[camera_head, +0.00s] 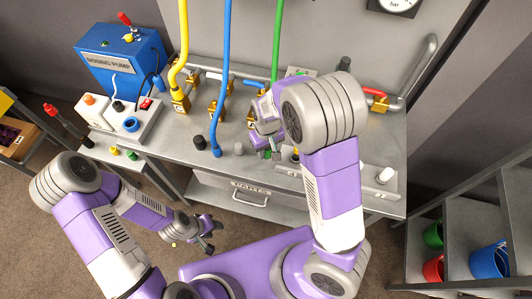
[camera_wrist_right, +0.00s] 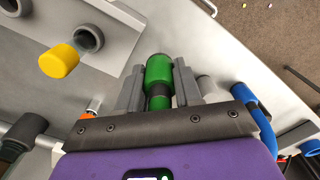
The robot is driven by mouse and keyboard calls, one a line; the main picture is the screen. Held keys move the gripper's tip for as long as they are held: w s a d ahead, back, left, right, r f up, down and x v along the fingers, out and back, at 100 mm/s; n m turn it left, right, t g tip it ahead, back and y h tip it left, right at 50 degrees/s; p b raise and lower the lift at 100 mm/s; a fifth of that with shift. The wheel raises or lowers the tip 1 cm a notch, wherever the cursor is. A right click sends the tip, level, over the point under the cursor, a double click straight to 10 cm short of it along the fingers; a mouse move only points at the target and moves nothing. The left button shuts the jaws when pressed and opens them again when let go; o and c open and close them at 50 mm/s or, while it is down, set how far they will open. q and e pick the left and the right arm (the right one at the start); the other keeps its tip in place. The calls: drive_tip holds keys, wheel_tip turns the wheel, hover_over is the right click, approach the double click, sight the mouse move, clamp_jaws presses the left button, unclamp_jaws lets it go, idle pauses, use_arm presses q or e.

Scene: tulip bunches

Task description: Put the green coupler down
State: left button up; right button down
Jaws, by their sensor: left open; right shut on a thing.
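The green coupler (camera_wrist_right: 159,75) sits between the two grey fingers of my right gripper (camera_wrist_right: 159,88) in the right wrist view, with a dark band around it. My right gripper (camera_head: 266,137) is shut on it above the bench in the head view, where the arm hides much of it. The grey bench top (camera_head: 215,150) lies beneath; whether the coupler touches it I cannot tell. The green hose (camera_head: 278,40) hangs from above and passes behind my right arm. My left gripper (camera_head: 207,234) is open and empty, low in front of the bench.
A blue coupler on its hose (camera_head: 216,150) stands left of my right gripper. A yellow hose (camera_head: 184,40), brass fittings and pipes line the back. A blue dosing pump (camera_head: 122,62) is at left.

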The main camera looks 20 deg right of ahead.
wheel_tip(320, 180, up, 4)
drive_tip(key=a+n+p, duration=0.2)
drive_tip(key=a, duration=0.1)
hover_over(258, 164)
wheel_tip(258, 164, down, 6)
drive_tip(key=shift+r+b, duration=0.1)
drive_tip(key=shift+b, duration=0.3)
wheel_tip(258, 164, down, 4)
drive_tip(key=shift+r, duration=0.25)
drive_tip(key=shift+w+f, duration=0.1)
drive_tip(key=shift+f, duration=0.15)
use_arm(q)
wheel_tip(258, 164, up, 2)
drive_tip(key=shift+s, duration=0.15)
